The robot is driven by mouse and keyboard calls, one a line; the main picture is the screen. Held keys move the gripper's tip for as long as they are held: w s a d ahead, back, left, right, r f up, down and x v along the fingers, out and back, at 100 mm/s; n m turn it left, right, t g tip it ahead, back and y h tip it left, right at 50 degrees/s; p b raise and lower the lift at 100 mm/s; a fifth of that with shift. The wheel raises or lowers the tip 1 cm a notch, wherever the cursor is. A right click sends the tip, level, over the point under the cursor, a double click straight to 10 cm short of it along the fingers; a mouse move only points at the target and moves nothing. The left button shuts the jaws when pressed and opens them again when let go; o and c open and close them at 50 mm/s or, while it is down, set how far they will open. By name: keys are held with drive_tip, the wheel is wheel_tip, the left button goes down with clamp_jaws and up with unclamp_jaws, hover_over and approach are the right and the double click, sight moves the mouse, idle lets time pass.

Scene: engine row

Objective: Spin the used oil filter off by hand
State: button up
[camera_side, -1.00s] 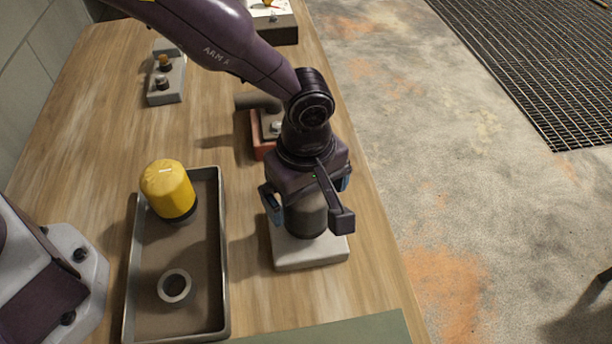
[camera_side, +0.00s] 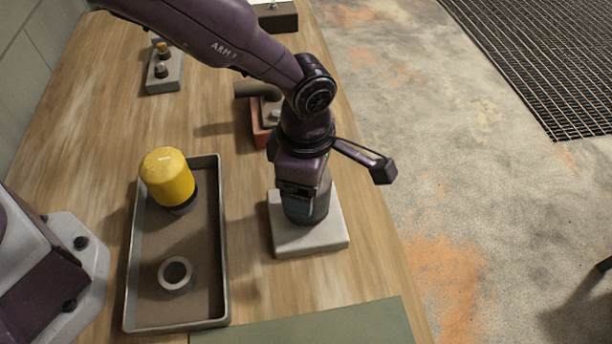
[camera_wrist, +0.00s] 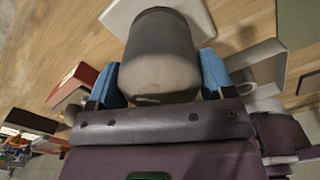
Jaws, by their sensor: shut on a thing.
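The used oil filter is a dark grey-brown canister (camera_side: 322,203) on a pale square block (camera_side: 308,238) near the table's right edge. In the wrist view the filter (camera_wrist: 160,48) fills the space between two blue finger pads. My gripper (camera_side: 303,203) points down over it and is shut on its sides. The filter stands upright on the block; its lower edge meets the block, and whether its thread is still engaged is hidden. A yellow filter (camera_side: 168,178) with a dark base stands in the grey tray (camera_side: 222,245) to the left.
A pale ring (camera_side: 175,274) lies in the tray's near half. A red block with a grey pipe piece (camera_side: 262,110) stands close behind my gripper. A small block with two knobs (camera_side: 164,75) is farther back. A green mat (camera_side: 330,325) lies at the near edge.

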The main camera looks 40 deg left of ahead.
drive_tip(key=n, duration=0.9)
